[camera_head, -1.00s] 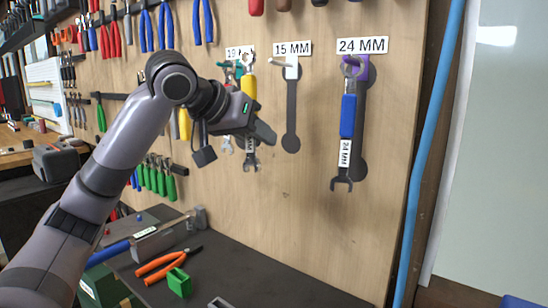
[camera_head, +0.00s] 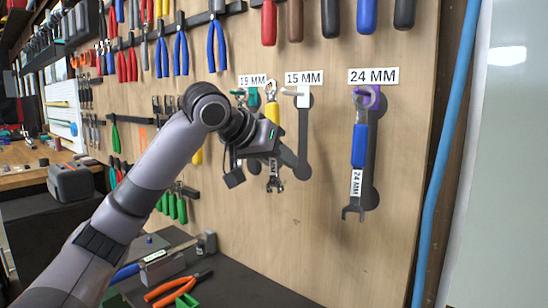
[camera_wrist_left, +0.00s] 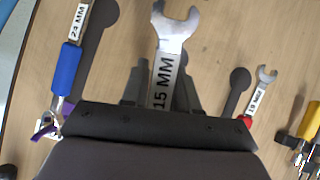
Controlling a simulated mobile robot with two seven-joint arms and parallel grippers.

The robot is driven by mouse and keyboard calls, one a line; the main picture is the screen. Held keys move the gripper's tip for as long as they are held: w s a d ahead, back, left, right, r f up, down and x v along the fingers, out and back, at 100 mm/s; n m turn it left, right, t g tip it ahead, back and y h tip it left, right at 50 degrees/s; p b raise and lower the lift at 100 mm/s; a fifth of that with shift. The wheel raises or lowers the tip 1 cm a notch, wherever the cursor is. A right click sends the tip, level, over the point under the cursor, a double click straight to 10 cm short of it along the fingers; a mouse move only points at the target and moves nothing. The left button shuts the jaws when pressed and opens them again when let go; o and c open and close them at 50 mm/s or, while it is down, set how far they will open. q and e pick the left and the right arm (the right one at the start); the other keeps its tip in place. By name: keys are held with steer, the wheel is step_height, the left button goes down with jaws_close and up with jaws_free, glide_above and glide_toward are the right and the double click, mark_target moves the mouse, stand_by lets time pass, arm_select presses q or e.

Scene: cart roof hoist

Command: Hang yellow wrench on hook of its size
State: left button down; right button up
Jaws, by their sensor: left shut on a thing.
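My left gripper (camera_head: 272,156) is shut on the yellow wrench (camera_head: 273,112), which hangs upright in front of the board, ring end up and open jaw down. In the left wrist view its shank reads 15 MM (camera_wrist_left: 163,84) between my fingers (camera_wrist_left: 162,98); its yellow handle is hidden there. The 15 MM hook (camera_head: 290,93), under the 15 MM label (camera_head: 304,78), is empty, with a dark wrench silhouette (camera_head: 304,140) below. The wrench's ring is left of this hook, and the depth gap is unclear. My right gripper is not in view.
A blue 24 MM wrench (camera_head: 359,146) hangs at the right. A 19 MM wrench (camera_wrist_left: 258,90) hangs on the other side, mostly hidden by my gripper in the head view. Screwdrivers (camera_head: 330,18) hang above. Orange-handled pliers (camera_head: 172,288) lie on the dark bench (camera_head: 240,285) below.

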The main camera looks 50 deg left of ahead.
arm_select(q)
steer(key=shift+w+a+f+p, duration=0.2)
steer(key=shift+w+p, duration=0.1)
steer(key=shift+w, duration=0.9)
steer(key=shift+w+a+f+p, duration=0.1)
steer(key=shift+w+f+p, duration=0.15)
steer(key=shift+w, duration=0.9)
steer(key=shift+w+a+f+p, duration=0.15)
steer(key=shift+w+p, duration=0.15)
steer(key=shift+w, duration=0.9)
steer(key=c, duration=0.8)
jaws_free()
steer(key=shift+s, duration=0.1)
steer(key=shift+b+v, duration=0.55)
steer(key=shift+v, duration=2.95)
steer(key=shift+d, duration=0.1)
